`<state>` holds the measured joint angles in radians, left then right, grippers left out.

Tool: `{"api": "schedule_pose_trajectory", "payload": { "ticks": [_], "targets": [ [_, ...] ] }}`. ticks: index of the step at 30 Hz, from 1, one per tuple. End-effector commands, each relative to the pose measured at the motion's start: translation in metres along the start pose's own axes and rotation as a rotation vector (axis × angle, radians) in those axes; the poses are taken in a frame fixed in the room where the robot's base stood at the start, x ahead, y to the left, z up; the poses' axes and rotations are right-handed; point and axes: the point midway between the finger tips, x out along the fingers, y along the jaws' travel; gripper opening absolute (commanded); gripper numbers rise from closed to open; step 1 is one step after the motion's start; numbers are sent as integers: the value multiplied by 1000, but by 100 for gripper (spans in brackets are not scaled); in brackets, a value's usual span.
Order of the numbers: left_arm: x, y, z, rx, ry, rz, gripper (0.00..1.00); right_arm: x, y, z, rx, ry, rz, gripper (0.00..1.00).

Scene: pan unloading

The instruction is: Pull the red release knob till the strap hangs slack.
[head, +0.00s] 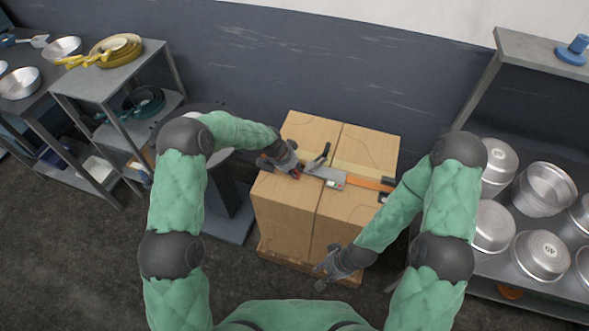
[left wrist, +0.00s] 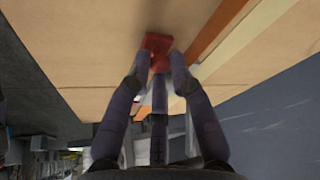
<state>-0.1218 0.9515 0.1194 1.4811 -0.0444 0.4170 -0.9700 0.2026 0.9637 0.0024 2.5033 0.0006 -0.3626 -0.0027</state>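The red release knob (head: 296,175) shows at the left end of the grey buckle (head: 326,175) on top of the boxes. In the left wrist view the knob (left wrist: 158,42) sits between my left fingertips, which close in on both sides of it. My left gripper (head: 291,169) is over the left box top and partly hides the knob. The orange strap (head: 368,182) lies flat across the right box top; it does not visibly hang. My right gripper (head: 325,273) is empty, low in front of the boxes, with its fingers apart.
A black lever (head: 319,158) sticks up from the buckle. A shelf with metal pans (head: 540,255) is close on the right. A grey shelf unit (head: 92,90) with pans stands on the left.

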Motion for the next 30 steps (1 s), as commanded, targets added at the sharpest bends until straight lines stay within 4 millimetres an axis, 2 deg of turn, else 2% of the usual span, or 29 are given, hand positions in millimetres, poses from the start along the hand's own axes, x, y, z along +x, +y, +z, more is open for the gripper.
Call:
{"api": "schedule_pose_trajectory", "payload": {
  "ticks": [25,26,27,28,30],
  "targets": [
    [-4,11,9,0,0,1,0,3,1,0,0,0,0,40],
    [-4,11,9,0,0,1,28,3,1,0,0,0,0,40],
    [-4,11,9,0,0,1,40,3,1,0,0,0,0,40],
    [-4,11,9,0,0,1,44,3,1,0,0,0,0,40],
    [-4,11,9,0,0,1,44,3,1,0,0,0,0,40]
  ]
}}
